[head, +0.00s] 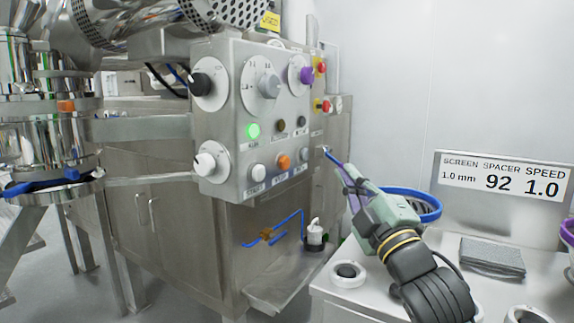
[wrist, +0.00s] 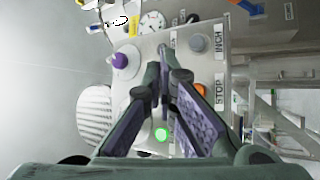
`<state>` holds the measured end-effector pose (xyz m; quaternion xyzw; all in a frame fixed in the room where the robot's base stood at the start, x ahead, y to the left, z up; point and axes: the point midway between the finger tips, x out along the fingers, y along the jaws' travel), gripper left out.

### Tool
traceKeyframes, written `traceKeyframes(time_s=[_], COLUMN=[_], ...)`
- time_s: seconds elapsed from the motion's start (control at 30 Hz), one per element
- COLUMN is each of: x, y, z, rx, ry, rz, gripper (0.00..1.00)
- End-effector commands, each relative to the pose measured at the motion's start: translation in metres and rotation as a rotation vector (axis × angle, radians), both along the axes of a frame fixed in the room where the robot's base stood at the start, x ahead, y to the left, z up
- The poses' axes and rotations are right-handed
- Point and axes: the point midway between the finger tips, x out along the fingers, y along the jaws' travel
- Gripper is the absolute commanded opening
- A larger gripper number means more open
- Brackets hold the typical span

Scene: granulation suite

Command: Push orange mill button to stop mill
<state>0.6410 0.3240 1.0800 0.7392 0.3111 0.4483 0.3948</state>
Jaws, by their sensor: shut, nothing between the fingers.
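The orange mill button (head: 284,162) is in the lower row of the grey control panel (head: 225,150) in the head view. In the wrist view the orange button (wrist: 201,89) shows beside my right-hand finger, partly hidden, with a "STOP" label (wrist: 219,89) next to it. A green button (head: 253,131) is lit above and left of the orange one. My gripper (head: 326,151) is shut and empty, its tips to the right of the orange button in the head view. In the wrist view the gripper tips (wrist: 167,48) point toward the panel; contact cannot be told.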

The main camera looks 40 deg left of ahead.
Motion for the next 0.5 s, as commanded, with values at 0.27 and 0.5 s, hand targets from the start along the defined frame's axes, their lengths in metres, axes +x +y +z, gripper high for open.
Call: traceKeyframes(time_s=[0.27, 0.5], x=[-0.006, -0.013], y=[0.021, 0.054], z=[0.003, 0.003], rx=[0.001, 0.001], ry=[0.002, 0.003], rz=[0.005, 0.003], gripper=[0.0, 0.0])
